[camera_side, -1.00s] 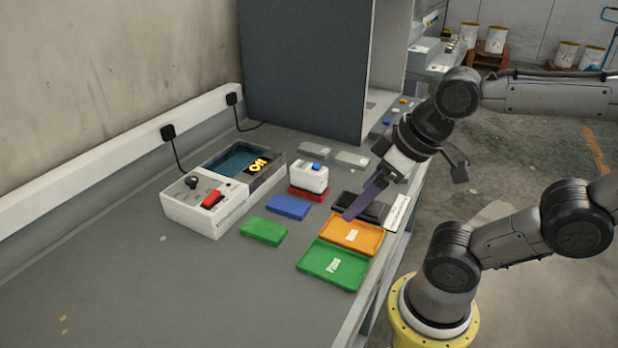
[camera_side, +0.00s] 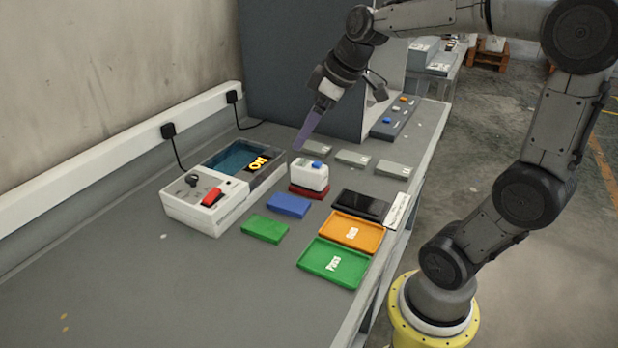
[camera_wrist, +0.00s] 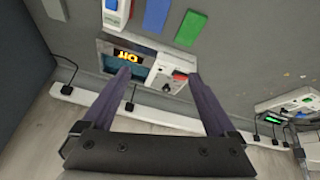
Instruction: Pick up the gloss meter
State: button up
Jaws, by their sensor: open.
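In the wrist view, part of the gloss meter (camera_wrist: 114,16) shows at the top edge, cut off by the frame. My gripper (camera_side: 299,147) is open and empty, with its long purple fingers pointing down above and behind the gloss meter, apart from it. In the wrist view, my gripper's two fingers (camera_wrist: 158,75) are spread apart with nothing between them.
Left of the gloss meter is a white unit (camera_side: 190,208) with a red switch and yellow lettering. Blue (camera_side: 289,205) and green (camera_side: 264,229) blocks lie in front. Black (camera_side: 362,206), orange (camera_side: 369,234) and green (camera_side: 322,266) trays line the right edge. A grey cabinet (camera_side: 300,65) stands behind.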

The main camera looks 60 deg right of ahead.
jog(key=m, duration=0.2)
send_over(310, 165)
jog(key=s+a, duration=0.3)
jog(key=s, duration=0.1)
notch_tip(310, 165, down, 3)
notch_tip(310, 165, down, 3)
jog(key=d+m+g, duration=0.1)
jog(key=d, duration=0.2)
jog(key=x, duration=0.7)
jog(key=shift+s+a+f, duration=0.15)
jog(key=shift+f, duration=0.1)
jog(key=shift+d+x, duration=0.15)
jog(key=shift+x, duration=1.25)
jog(key=shift+d+x, duration=0.15)
jog(key=shift+x, duration=1.2)
jog(key=shift+s, duration=0.1)
grip_shut()
